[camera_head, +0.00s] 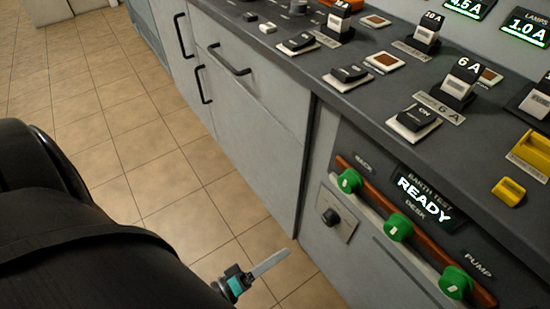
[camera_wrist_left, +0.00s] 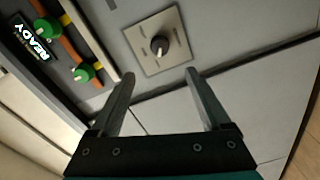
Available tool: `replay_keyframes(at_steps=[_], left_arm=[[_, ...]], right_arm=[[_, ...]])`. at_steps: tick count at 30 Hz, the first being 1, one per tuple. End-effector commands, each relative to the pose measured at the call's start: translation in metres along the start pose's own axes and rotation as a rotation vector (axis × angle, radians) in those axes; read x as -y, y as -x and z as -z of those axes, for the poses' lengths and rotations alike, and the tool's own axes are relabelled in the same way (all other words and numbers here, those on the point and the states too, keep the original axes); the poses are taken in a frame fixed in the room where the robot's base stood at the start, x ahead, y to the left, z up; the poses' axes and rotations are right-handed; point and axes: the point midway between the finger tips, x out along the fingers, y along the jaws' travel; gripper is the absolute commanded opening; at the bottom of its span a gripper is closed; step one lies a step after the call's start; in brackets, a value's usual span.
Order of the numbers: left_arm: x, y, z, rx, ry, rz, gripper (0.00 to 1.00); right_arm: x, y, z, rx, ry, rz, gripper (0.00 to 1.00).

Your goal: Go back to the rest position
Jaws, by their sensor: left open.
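My left gripper (camera_head: 268,262) is low in the camera_head view, over the tiled floor and in front of the grey desk cabinet. In the left wrist view its two fingers (camera_wrist_left: 160,92) are spread apart with nothing between them. A black knob on a square plate (camera_wrist_left: 158,45) lies beyond the fingertips there. The same knob (camera_head: 330,217) shows on the cabinet front in the camera_head view, apart from the gripper. My right gripper is not in view.
A desk panel reads READY (camera_head: 425,196), beside green knobs (camera_head: 398,227) on a red-brown bar (camera_head: 375,202). Switches and 6 A blocks (camera_head: 460,82) stand on the dark desktop (camera_head: 375,115). Cabinet handles (camera_head: 230,62) project at the upper left. The tiled floor (camera_head: 120,130) is clear.

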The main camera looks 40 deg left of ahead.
Motion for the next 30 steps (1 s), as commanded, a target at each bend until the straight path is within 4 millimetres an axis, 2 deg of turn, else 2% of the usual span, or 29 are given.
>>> replay_keyframes(at_steps=[16, 20, 24, 30], left_arm=[[-0.001, -0.006, -0.004, 0.007, -0.012, 0.014, 0.81], [-0.002, -0.023, -0.016, 0.040, -0.066, 0.070, 0.81], [-0.007, -0.048, -0.031, 0.105, -0.174, 0.161, 0.81], [-0.018, -0.072, -0.044, 0.219, -0.352, 0.287, 0.81]], right_arm=[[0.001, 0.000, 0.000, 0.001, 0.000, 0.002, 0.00], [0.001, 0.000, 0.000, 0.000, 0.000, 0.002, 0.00], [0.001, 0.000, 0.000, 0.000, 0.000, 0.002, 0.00], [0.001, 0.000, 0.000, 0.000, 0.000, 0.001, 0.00]])
